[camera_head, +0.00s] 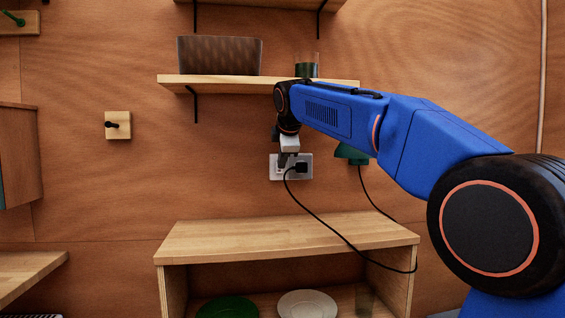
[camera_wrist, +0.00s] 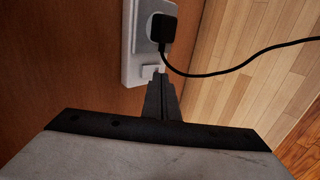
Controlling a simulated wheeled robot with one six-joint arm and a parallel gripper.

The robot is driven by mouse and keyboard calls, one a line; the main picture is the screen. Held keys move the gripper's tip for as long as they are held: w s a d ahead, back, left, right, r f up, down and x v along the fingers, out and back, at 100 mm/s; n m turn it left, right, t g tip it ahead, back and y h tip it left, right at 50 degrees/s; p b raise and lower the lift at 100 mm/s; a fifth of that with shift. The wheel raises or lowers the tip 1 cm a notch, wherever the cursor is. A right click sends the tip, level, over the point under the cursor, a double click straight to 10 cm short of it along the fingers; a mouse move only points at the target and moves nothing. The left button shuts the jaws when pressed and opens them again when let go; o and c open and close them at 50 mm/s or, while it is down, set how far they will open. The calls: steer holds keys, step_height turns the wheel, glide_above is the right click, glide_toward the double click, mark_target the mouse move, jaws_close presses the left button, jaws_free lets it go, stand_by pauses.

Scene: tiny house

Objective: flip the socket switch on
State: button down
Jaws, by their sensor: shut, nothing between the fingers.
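The white wall socket (camera_head: 277,172) is on the wooden wall above the low shelf unit. A black plug (camera_head: 301,168) with a black cord sits in its right part. In the wrist view the socket plate (camera_wrist: 130,62) is at the top middle, with the black plug (camera_wrist: 161,29) in it. A small white switch (camera_wrist: 152,71) shows beside the plug. My gripper (camera_wrist: 160,77) is shut and empty, its fingertips at the switch. Whether they touch it I cannot tell. In the head view my gripper (camera_head: 287,160) is in front of the socket's left part and hides some of it.
The plug's cord hangs over the low wooden shelf unit (camera_head: 210,238). A shelf (camera_head: 220,83) with a dark box (camera_head: 219,55) and a jar (camera_head: 306,67) is above. A green lamp (camera_head: 351,152) is right of the socket. A wall knob (camera_head: 117,125) is left.

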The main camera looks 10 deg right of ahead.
steer(key=v, duration=1.1)
steer(key=shift+s+f, duration=0.2)
steer(key=shift+s, duration=0.15)
